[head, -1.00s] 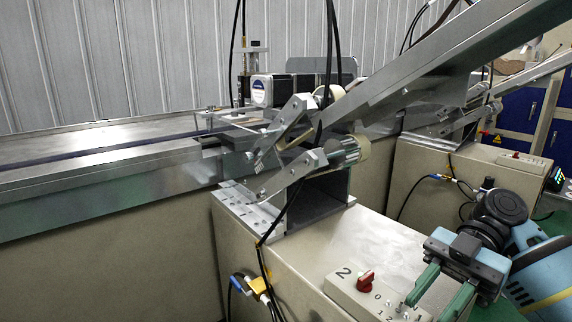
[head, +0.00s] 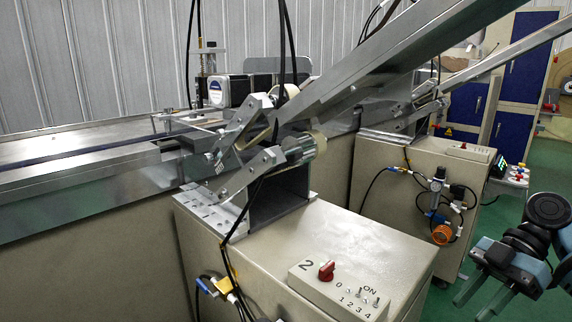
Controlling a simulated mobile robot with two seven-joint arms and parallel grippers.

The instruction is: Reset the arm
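My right gripper (head: 473,307) is at the lower right of the head view, at the end of my dark and blue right arm. Its two green fingers point down and left with a gap between them, and nothing shows between them. It is to the right of the beige machine cabinet (head: 370,240), apart from it in the picture. My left gripper and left arm are not in view.
A switch box (head: 337,292) with a red knob (head: 326,270) and small toggles sits on the cabinet. Metal clamps and a roller (head: 300,150) stand behind it. A second cabinet (head: 450,170) is further back. Green floor (head: 510,205) is open at the right.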

